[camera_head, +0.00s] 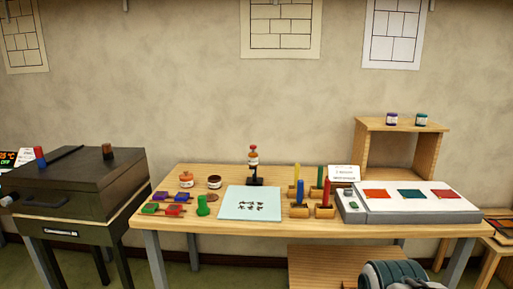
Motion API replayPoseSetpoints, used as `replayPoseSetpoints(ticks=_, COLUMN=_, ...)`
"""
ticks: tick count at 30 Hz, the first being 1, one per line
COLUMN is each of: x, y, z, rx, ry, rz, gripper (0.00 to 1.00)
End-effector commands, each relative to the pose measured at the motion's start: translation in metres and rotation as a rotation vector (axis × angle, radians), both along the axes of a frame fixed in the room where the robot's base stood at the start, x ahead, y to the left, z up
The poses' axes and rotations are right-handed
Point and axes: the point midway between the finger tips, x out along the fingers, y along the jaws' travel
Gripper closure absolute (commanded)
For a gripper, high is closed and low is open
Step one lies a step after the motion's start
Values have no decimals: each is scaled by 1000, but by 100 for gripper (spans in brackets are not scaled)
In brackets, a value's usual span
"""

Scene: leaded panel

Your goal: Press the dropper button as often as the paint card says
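Part of my arm shows at the lower right edge, but my gripper is not in view.
A pale blue sheet (235,204) with dark marks lies before the dropper. Jars (186,180), coloured blocks (178,198) and a green stamp-like piece (203,205) lie left; upright coloured sticks (319,181) and a light box (375,215) stand right. A dark kiln-like box (75,195) is far left.

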Motion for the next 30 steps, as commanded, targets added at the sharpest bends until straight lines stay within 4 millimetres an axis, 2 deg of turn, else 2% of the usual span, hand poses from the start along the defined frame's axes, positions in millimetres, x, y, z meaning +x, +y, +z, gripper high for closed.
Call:
replayPoseSetpoints(ticks=2, x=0, y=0, z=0, rx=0, ry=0, rz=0, gripper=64)
replayPoseSetpoints(ticks=5, x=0, y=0, z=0, rx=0, ry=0, rz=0, gripper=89)
replayPoseSetpoints(ticks=6, x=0, y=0, z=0, rx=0, ry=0, rz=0, gripper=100)
replayPoseSetpoints(ticks=30, x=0, y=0, z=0, rx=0, ry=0, rz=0, gripper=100)
